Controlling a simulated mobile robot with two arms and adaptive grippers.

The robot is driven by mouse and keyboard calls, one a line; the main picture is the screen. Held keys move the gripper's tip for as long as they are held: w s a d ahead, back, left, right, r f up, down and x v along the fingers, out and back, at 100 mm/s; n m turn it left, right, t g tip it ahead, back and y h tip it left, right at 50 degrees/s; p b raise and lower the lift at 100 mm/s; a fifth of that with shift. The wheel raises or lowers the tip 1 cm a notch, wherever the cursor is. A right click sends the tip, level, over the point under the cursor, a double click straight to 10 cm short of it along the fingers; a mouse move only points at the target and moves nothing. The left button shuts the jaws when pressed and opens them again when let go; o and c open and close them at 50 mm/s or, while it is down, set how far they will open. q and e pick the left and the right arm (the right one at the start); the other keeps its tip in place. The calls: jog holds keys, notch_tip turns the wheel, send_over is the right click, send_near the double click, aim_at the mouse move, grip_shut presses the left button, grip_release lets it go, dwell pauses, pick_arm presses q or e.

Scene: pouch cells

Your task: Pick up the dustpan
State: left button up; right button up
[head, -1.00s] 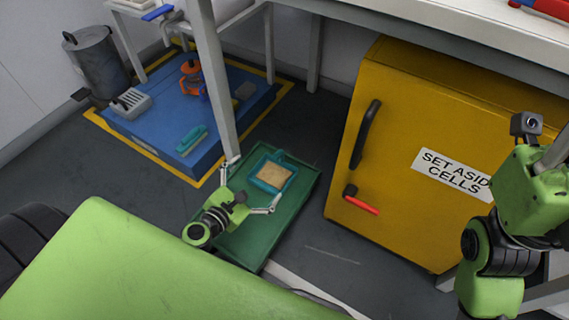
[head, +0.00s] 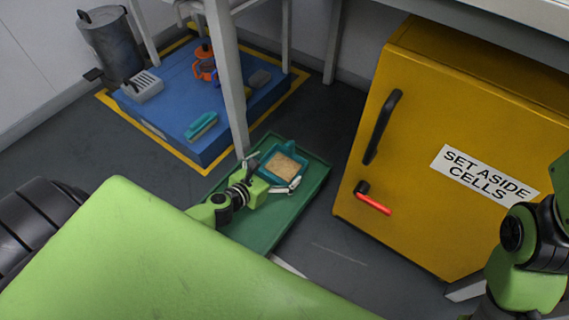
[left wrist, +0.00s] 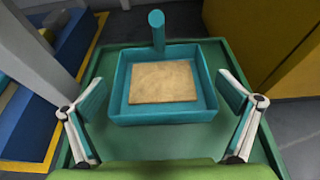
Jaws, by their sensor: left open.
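The dustpan (head: 282,153) is a teal, square, shallow pan with a tan sheet or layer inside. It lies on the green tray (head: 312,190) on the floor. In the left wrist view the dustpan (left wrist: 165,117) is centred, with its round teal handle (left wrist: 157,35) at the far side. My left gripper (head: 273,172) is open at the near side of the dustpan. Its two fingers are spread, one to the left and one to the right of the pan, with gaps visible in the wrist view. My right gripper is out of view.
The yellow cabinet (head: 420,130) labelled "SET ASIDE CELLS" stands right of the tray. A white table leg (head: 229,90) rises close to the tray's far left. A blue platform (head: 165,105) behind holds a teal brush (head: 201,125) and other items. A grey bin (head: 110,45) stands at back left.

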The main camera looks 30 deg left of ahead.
aim_at(292, 157)
pick_arm(q)
jog(key=b+x, duration=0.1)
jog(key=x, duration=0.3)
jog(key=shift+w+r+b, duration=0.1)
jog(key=shift+w+b, duration=0.1)
jog(key=shift+b, duration=0.2)
jog(key=c, duration=1)
jog(key=shift+d+r, duration=0.1)
jog(key=shift+r, duration=0.05)
jog(key=shift+c, duration=0.2)
